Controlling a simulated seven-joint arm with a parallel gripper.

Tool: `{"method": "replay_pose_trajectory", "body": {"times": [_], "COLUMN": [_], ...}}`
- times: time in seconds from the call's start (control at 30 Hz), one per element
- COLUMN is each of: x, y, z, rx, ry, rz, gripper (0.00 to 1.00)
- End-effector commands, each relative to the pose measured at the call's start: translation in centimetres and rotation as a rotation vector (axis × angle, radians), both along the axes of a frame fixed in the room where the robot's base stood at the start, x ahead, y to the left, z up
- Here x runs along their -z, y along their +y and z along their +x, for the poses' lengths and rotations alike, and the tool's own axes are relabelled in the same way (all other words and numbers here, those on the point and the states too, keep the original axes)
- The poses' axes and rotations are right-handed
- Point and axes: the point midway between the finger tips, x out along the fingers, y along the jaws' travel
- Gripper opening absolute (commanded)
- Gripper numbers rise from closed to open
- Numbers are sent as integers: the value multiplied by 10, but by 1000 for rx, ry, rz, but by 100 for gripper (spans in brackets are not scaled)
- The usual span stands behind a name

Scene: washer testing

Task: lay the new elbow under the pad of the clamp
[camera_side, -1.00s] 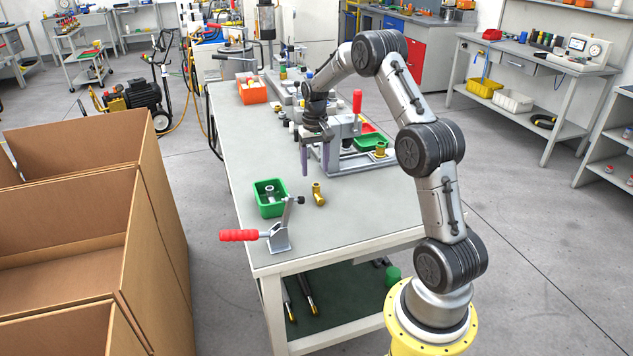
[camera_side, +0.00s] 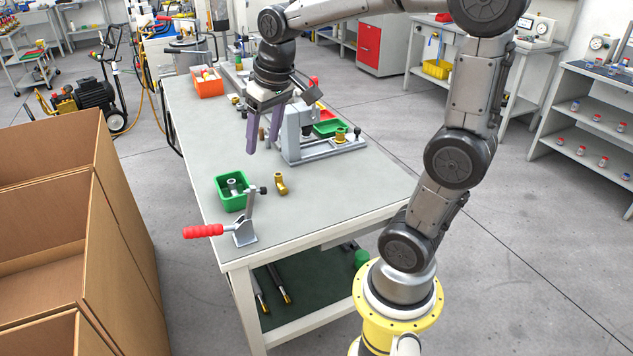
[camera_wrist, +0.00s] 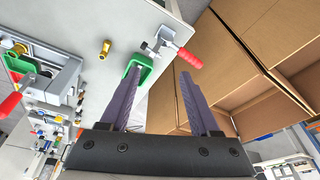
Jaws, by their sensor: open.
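The brass elbow (camera_side: 281,184) lies on the grey bench top (camera_side: 320,200), just right of a green bin. It also shows in the wrist view (camera_wrist: 105,48). The toggle clamp (camera_side: 246,226) with a red handle (camera_side: 203,231) stands at the bench's near corner. Its arm is raised, with a dark pad (camera_side: 263,190) at the tip. My gripper (camera_side: 264,150) is open and empty, above the bench and beyond the elbow. In the wrist view my gripper's two purple fingers (camera_wrist: 155,90) are spread apart, with nothing between them.
The green bin (camera_side: 222,203) holds a grey part, close behind the clamp. A grey fixture (camera_side: 300,145) with a brass fitting (camera_side: 340,135) stands farther back, near a green tray (camera_side: 328,128). An orange bin (camera_side: 208,86) is at the far end. Cardboard boxes (camera_side: 60,200) stand left of the bench.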

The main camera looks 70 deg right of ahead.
Motion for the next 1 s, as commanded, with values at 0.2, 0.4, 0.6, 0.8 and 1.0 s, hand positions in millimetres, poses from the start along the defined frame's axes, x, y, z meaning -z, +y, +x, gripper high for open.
{"method": "replay_pose_trajectory", "body": {"times": [0.2,0.4,0.6,0.8,1.0], "x": [-4,11,20,20,19], "y": [63,86,92,92,92], "z": [-77,-125,-140,-140,-139], "rx": [-190,-302,-340,-339,-338], "ry": [-118,-190,-211,-210,-213], "rz": [-34,-47,-50,-49,-50], "gripper": [63,63,69,69,69]}}
